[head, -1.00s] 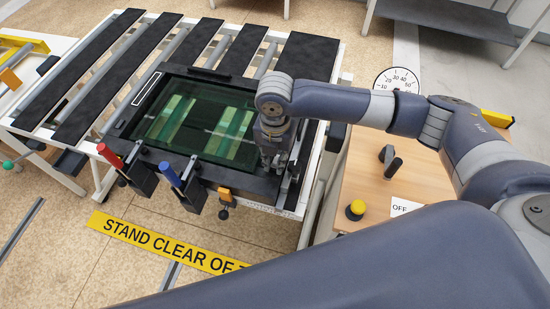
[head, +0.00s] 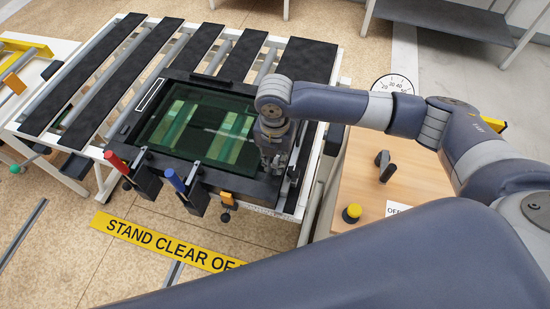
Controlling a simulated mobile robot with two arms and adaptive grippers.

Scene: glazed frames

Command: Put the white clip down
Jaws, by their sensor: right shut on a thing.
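My right gripper (head: 272,162) points down over the right end of the black glazed frame (head: 165,160). It is shut, and its wrist and fingers hide most of what it holds. The white clip cannot be made out clearly there. The frame's green-tinted glass (head: 200,125) lies flat to the left of the gripper. Clips with a red handle (head: 115,161), a blue handle (head: 175,180) and an orange part (head: 227,199) sit along the frame's front edge. My left gripper is not in view.
The frame lies on a slatted roller stand (head: 92,82). A yellow warning strip (head: 160,241) lies on the floor in front.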

